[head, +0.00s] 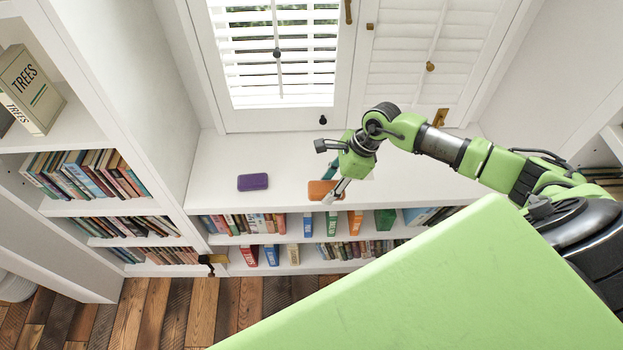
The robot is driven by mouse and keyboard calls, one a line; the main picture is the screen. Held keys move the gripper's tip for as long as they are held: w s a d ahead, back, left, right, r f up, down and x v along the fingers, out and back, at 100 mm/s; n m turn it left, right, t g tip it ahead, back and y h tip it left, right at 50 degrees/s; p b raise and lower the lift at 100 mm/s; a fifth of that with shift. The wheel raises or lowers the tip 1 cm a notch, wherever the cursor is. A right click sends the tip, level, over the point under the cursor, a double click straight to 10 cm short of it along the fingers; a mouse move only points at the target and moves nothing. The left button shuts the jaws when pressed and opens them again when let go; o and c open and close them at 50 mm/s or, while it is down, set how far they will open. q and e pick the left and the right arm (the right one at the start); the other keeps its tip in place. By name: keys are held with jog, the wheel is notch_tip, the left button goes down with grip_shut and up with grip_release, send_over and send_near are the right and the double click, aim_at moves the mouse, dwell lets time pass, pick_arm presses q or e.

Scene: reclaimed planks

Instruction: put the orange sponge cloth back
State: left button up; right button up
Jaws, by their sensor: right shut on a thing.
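The orange sponge cloth (317,189) is a small flat orange block at the front part of the white window-seat top, in the middle of the head view. My right gripper (336,193) reaches in from the right and is shut on the cloth at its right side. The fingers hide part of the cloth. I cannot tell whether the cloth touches the white surface or is just above it. My left gripper is not in view.
A purple block (253,182) lies on the white top (222,160) to the left, with clear surface between. Bookshelves (95,208) stand at left, and book rows fill the shelves below. A shuttered window (280,60) is behind.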

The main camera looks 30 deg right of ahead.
jog(key=w+f+b, duration=0.2)
jog(key=w+b, duration=0.1)
jog(key=w+d+f+b, duration=0.1)
jog(key=w+f+b, duration=0.2)
jog(key=w+b, duration=0.1)
jog(key=w+f+b, duration=0.3)
jog(key=w+b, duration=0.1)
jog(key=shift+d+f, duration=0.15)
jog(key=shift+d, duration=0.05)
jog(key=shift+w+d+f, duration=0.1)
jog(key=shift+w+f, duration=0.1)
jog(key=shift+w, duration=0.2)
jog(key=shift+w+f+b, duration=0.2)
jog(key=shift+f+b, duration=0.15)
jog(key=shift+b, duration=0.35)
jog(key=shift+w+f+b, duration=0.2)
jog(key=shift+f+b, duration=0.65)
jog(key=shift+f, duration=0.75)
jog(key=shift+f, duration=0.1)
jog(key=o, duration=1)
